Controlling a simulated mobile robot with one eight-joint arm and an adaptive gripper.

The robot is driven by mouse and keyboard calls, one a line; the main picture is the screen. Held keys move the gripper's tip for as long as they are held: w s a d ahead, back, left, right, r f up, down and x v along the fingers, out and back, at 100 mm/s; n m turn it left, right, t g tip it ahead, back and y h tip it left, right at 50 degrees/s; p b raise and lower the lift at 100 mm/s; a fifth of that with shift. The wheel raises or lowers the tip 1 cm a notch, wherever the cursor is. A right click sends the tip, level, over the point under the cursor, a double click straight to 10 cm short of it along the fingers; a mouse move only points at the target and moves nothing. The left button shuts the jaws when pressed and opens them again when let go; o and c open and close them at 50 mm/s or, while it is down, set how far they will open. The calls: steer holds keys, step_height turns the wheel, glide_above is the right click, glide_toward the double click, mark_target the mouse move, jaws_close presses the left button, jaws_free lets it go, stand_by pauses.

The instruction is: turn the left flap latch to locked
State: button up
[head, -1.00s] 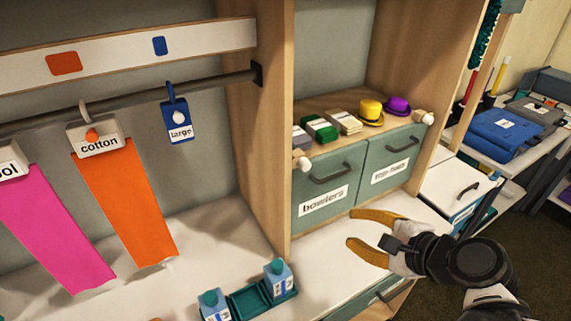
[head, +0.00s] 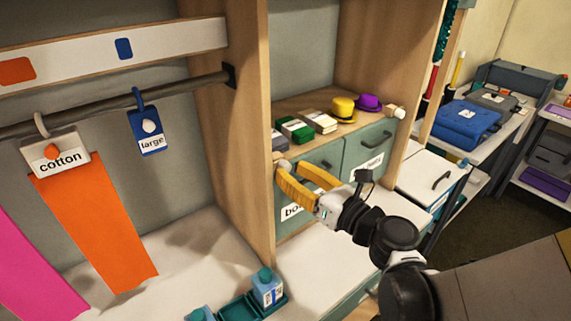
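The left flap latch (head: 282,164) is a small pale knob on the post at the upper left of the left flap (head: 323,157). Its turn position cannot be made out. The left flap is grey-green and shut, with its "bowlers" label partly hidden by my gripper. My gripper (head: 289,166) has two orange fingers, open with a gap between them. Its fingertips are at the latch, overlapping it in the picture; I cannot tell whether they touch it. The right flap (head: 383,143) is also shut, with a similar latch (head: 398,113) at its upper right.
Yellow hat (head: 343,109), purple hat (head: 368,102) and several small boxes stand on the shelf above the flaps. A wooden upright (head: 243,120) is close left of my fingers. A teal tray (head: 236,308) sits on the white counter below.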

steer(key=shift+x, duration=0.9)
jaws_close()
